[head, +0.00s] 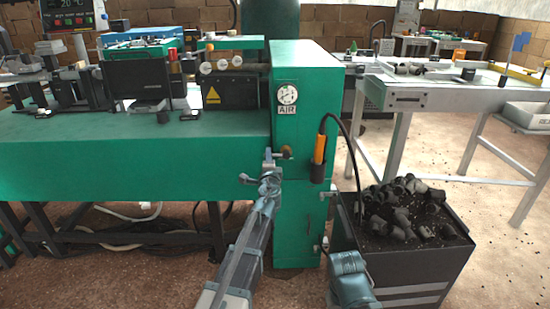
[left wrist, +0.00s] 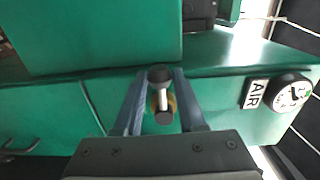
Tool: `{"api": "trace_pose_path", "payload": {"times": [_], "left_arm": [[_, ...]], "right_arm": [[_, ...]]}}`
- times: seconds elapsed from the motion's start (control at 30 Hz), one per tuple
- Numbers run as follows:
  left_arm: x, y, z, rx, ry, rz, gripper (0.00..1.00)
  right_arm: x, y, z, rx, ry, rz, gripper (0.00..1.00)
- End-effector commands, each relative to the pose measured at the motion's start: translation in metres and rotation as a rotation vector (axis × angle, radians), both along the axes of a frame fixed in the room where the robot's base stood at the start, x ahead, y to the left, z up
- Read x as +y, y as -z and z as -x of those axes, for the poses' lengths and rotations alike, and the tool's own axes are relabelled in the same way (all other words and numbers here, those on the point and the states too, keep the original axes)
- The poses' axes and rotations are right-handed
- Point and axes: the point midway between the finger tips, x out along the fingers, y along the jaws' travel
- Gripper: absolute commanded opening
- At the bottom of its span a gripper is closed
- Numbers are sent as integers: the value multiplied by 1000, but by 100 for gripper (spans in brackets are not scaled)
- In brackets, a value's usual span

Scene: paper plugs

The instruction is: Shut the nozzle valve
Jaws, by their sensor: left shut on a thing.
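The nozzle valve is a small brass fitting (head: 286,152) on the front of the green cabinet, below the AIR gauge. In the left wrist view its handle (left wrist: 161,96), a pale bar with black ends, lies between my fingers, with brass behind it. My left gripper (head: 269,163) is at the valve, and it also shows in the left wrist view (left wrist: 163,78). It is shut on the handle. The fingers partly hide the valve in the head view. The air nozzle (head: 319,149), orange with a black hose, hangs in a holder to the right.
The green cabinet (head: 303,218) stands close behind the gripper. The AIR gauge (head: 287,94) is above the valve. A dark bin (head: 398,270) of black plugs stands to the right. The black hose drops from the nozzle toward the bin. A green bench (head: 130,150) extends left.

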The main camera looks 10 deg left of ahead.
Motion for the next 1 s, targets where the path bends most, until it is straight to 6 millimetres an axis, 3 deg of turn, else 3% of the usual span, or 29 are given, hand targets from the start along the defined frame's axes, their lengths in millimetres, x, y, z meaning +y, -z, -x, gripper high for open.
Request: {"api": "trace_pose_path", "payload": {"times": [0.17, 0.5, 0.83, 1.0], "left_arm": [[0, -1, 0, 2, 0, -8, 8], [-2, -18, -1, 71, 1, -247, 8], [-3, -19, -1, 79, 1, -277, 8], [-7, -30, -2, 119, 1, -417, 8]], "right_arm": [[0, -1, 0, 0, 0, 0, 50], [0, -18, 0, 0, 0, 0, 50], [0, -19, 0, 0, 0, 0, 50], [0, -30, 0, 0, 0, 0, 50]]}}
